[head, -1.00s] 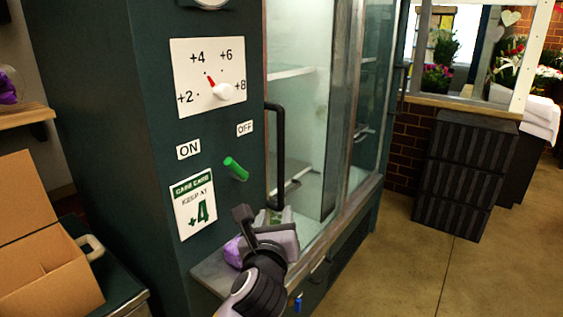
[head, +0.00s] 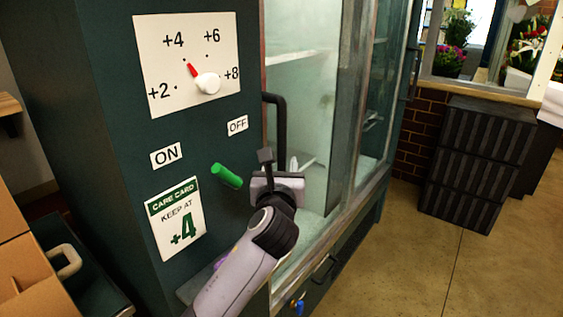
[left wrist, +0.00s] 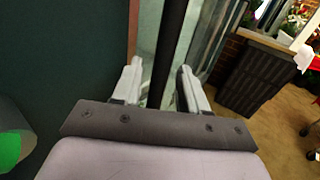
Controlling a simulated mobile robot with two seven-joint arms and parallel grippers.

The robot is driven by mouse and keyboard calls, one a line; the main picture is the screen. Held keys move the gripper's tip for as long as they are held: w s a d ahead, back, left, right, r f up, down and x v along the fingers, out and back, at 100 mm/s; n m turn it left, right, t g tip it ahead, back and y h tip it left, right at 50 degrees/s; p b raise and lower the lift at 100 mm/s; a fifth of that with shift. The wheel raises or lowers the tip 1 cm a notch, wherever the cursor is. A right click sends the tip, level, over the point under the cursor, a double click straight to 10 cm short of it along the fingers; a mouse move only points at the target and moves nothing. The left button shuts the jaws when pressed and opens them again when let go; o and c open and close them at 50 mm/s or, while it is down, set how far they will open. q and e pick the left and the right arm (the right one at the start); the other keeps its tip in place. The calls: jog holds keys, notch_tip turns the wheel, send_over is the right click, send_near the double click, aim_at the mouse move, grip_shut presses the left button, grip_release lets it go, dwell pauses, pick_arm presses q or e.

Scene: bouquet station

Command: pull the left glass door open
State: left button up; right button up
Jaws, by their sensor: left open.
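The left glass door (head: 305,110) of the dark green cabinet looks shut in the head view. Its black upright handle (head: 281,118) is at its left edge; the lower part is hidden behind my left gripper. My left gripper (head: 279,163) is open at the handle. In the left wrist view the black handle bar (left wrist: 172,40) runs between the two spread fingers of the left gripper (left wrist: 160,75), with gaps visible beside it. My right gripper is out of view.
A green lever (head: 227,175) sticks out of the cabinet front close to my left gripper, with a dial panel (head: 160,55) above. An open cardboard box (head: 25,270) is at lower left. Black crates (head: 478,160) stand at right, with open floor before them.

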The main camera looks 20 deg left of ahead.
pick_arm(q)
jog(key=shift+x, duration=1.05)
grip_shut()
